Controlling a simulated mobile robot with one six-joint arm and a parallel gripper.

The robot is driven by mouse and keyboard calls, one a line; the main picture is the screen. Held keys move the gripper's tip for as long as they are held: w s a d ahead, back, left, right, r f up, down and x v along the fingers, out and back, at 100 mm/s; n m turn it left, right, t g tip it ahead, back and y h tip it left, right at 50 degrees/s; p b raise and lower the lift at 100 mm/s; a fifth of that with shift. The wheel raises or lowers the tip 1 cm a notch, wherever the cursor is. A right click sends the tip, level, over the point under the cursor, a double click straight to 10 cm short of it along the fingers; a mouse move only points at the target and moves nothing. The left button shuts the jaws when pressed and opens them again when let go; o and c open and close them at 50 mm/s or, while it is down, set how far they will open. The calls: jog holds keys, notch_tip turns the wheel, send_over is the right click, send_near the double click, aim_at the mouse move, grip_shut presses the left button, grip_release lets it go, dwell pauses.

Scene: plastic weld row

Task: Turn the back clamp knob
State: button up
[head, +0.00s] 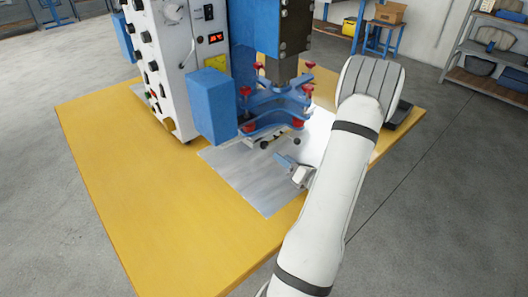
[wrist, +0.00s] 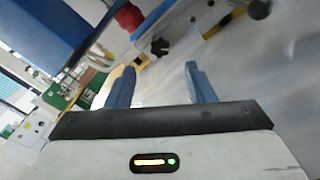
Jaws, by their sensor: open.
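The welding machine's blue clamp plates (head: 272,118) sit under the dark weld head, with several red knobs around them. One red knob (head: 309,66) is at the back right, with another (head: 308,89) just below it. I cannot tell for sure which is the back clamp knob. My gripper (head: 284,160) is in front of and below the clamp plates, over the metal sheet, apart from the knobs. In the wrist view its two blue fingers (wrist: 160,68) are spread with nothing between them. A red knob (wrist: 128,15) and a small black knob (wrist: 160,46) show beyond the fingers.
The white control cabinet (head: 163,60) and a blue box (head: 212,105) stand left of the clamps. A metal sheet (head: 262,190) lies on the yellow table (head: 130,190), whose front left is clear. A dark rounded knob (wrist: 258,9) shows at the wrist view's top right.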

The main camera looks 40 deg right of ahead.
aim_at(266, 146)
jog(key=w, duration=0.8)
jog(key=shift+a, duration=0.3)
jog(key=shift+s, duration=0.1)
jog(key=c, duration=1)
jog(key=shift+o, duration=0.2)
